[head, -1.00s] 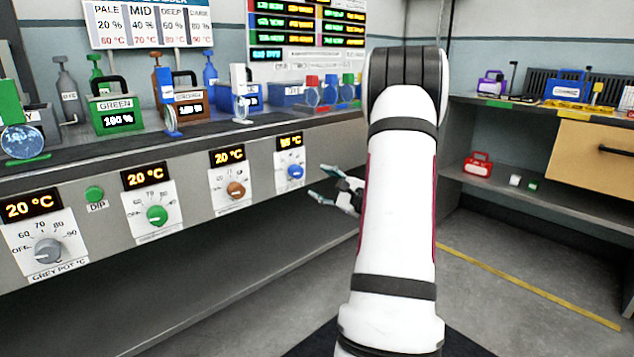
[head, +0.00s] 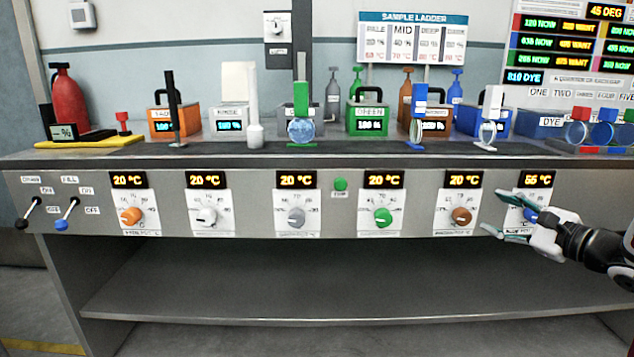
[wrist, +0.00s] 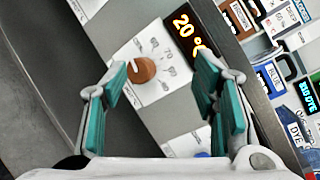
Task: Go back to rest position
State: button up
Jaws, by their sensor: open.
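My gripper (head: 512,213) is at the right of the head view, in front of the bench's front panel. Its teal fingers are apart with nothing between them. The blue knob (head: 531,214) under a display reading about 55 °C is partly hidden behind the fingers. In the wrist view the open fingers (wrist: 165,100) frame the brown knob (wrist: 142,70), which lies beyond the fingertips on its white plate. The brown knob also shows in the head view (head: 462,215), left of my gripper, under a 70 or 20 °C display.
The bench top (head: 330,150) carries several coloured pots and stands. A red extinguisher (head: 70,105) stands at the far left. Two levers (head: 66,214) stick out of the panel's left end. The lower shelf (head: 330,300) is empty.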

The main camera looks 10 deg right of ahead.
jog(key=s+a+r+n+g+y, duration=0.1)
jog(key=s+a+n+g+y, duration=0.2)
jog(key=a, duration=0.7)
jog(key=s+a+r+n+g+y, duration=0.1)
jog(key=a+r+n+g+y, duration=0.2)
jog(key=a, duration=0.6)
jog(key=s+a+n+g+y, duration=0.1)
jog(key=s+a+n+g, duration=0.3)
jog(key=a, duration=0.6)
jog(key=s+a+f+n+g+h, duration=0.1)
jog(key=s+a+f+n+g, duration=0.1)
jog(key=s+a+n+g, duration=0.5)
jog(key=s+d+f+n+h, duration=0.1)
jog(key=s+f+n+h, duration=0.2)
jog(key=s, duration=0.6)
jog(key=s+d+f+n+h, duration=0.1)
jog(key=s+n+h, duration=0.2)
jog(key=s+h, duration=0.45)
notch_tip(320, 180, up, 40)
jog(key=s+t+y+p, duration=0.1)
jog(key=t+p, duration=0.3)
jog(key=p, duration=3.4)
jog(key=shift+s+d+t, duration=0.3)
jog(key=shift+s+d, duration=0.05)
jog(key=shift+s, duration=0.15)
